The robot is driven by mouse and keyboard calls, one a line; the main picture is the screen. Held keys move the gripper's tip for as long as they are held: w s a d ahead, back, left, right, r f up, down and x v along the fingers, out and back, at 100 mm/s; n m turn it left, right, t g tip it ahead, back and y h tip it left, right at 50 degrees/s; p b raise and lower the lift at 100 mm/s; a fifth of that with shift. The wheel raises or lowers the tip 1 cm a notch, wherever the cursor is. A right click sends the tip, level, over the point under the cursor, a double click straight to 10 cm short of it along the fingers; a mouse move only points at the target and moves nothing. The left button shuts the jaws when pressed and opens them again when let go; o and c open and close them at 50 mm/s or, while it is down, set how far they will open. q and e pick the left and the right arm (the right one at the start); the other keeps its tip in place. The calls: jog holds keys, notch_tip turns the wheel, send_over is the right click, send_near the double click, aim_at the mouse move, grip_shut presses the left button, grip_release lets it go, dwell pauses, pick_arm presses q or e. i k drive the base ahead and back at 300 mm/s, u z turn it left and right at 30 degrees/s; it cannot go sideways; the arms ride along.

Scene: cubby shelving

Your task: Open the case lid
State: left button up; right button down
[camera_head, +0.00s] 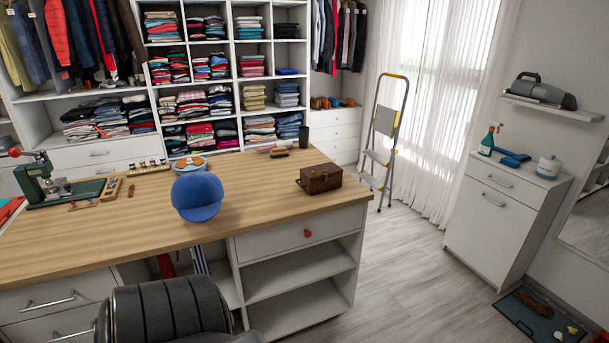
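A small brown case (320,178) with a dark clasp on its front sits near the right end of the wooden table. Its lid looks shut. Neither of my grippers shows in the head view, so their distance from the case cannot be seen.
On the table (120,228) are a blue cap (197,196), a dark cup (304,137), brushes (279,152) and a green press (50,181). A dark ribbed chair (165,312) stands at the front. A stepladder (383,140) and open floor lie to the right.

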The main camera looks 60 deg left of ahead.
aim_at(313, 173)
jog(key=u, duration=0.8)
